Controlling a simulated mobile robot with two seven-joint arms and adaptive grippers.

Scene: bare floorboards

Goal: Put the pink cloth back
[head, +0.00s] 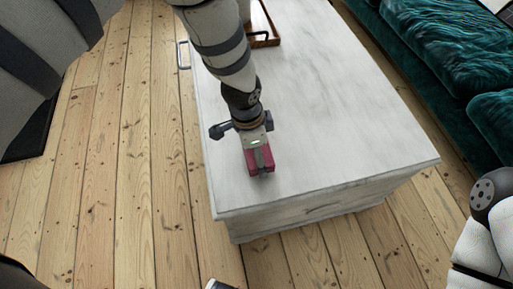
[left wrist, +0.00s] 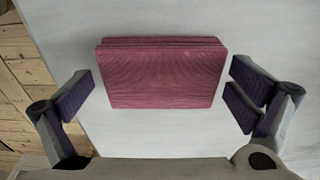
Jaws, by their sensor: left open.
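The pink cloth (left wrist: 162,75) is a folded, ribbed rectangular block lying on the white chest (head: 310,110). In the head view, part of the cloth (head: 268,158) shows near the chest's front left, partly hidden by my left gripper (head: 256,142). My left gripper is open above it. In the left wrist view, the fingers are spread on the left and right of the cloth, with a gap on each side. My right gripper is not in view.
A brown wooden tray (head: 265,40) stands at the far end of the chest, partly hidden by my left arm. A teal sofa (head: 440,60) runs along the right. The chest top right of the cloth is clear. Bare floorboards (head: 130,180) lie on the left.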

